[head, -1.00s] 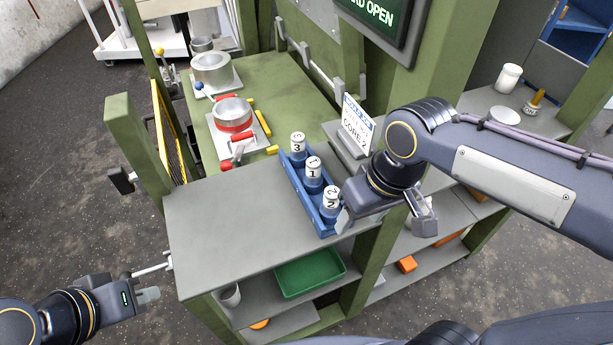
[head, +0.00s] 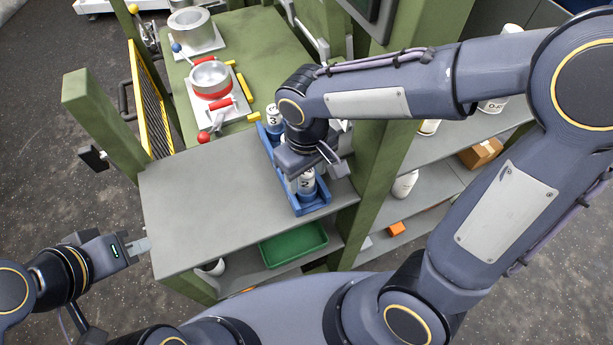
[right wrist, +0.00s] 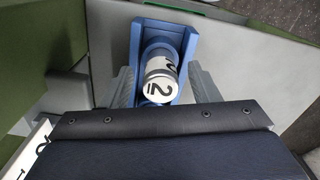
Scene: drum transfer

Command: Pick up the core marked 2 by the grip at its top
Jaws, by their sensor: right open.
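The core marked 2 (head: 306,186) is a white-topped cylinder standing in the near end of a blue rack (head: 314,209) on the grey bench. In the right wrist view its marked top (right wrist: 161,84) shows between my right gripper's two fingers (right wrist: 161,80), with a gap on each side. My right gripper (head: 318,163) is open and over the rack in the head view, partly covering the core. The core marked 3 (head: 273,116) stands at the rack's far end. The core marked 1 is hidden behind my right gripper. My left gripper (head: 140,246) is off the bench's left edge, its jaw gap unclear.
Left of the rack the grey bench top (head: 205,200) is clear. A green tray (head: 293,245) lies on the shelf below. A red-banded metal ring (head: 211,77) with red handles stands on the green table behind. A green post (head: 378,170) rises right of the rack.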

